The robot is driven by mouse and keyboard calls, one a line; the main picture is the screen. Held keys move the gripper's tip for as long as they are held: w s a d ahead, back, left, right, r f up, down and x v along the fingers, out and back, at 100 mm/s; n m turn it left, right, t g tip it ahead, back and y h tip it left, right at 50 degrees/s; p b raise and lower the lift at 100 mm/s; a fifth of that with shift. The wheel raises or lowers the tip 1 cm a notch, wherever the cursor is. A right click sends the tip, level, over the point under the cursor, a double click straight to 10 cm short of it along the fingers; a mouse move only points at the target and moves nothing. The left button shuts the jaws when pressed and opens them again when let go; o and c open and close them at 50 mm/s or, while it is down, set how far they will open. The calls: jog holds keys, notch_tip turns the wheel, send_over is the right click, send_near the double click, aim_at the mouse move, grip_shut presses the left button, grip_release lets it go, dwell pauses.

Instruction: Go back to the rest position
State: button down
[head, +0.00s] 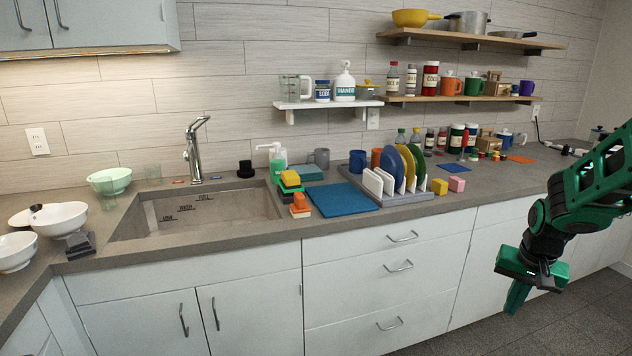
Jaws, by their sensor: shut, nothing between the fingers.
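My gripper (517,296) hangs at the right of the head view, with green fingers pointing down. It is shut and holds nothing. It is in front of the white lower cabinets (495,250) and below the level of the countertop, apart from everything on it. My green and black arm comes in from the right edge and bends down to the gripper.
The grey countertop (440,208) bears a sink (210,208), white bowls (60,219), a blue mat (343,199) and a dish rack (415,195) with plates. Floor (580,325) in front of the cabinets is clear.

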jog(key=s+a+r, duration=0.1)
jog(key=s+r, duration=0.1)
jog(key=s, duration=0.7)
jog(key=s+a+r+g, duration=0.1)
jog(key=s+a+r, duration=0.1)
jog(key=s, duration=0.6)
jog(key=s+a+r+g+y, duration=0.1)
jog(key=s+r, duration=0.2)
jog(key=s, duration=0.6)
jog(key=shift+s+a+r, duration=0.35)
jog(key=shift+a, duration=0.05)
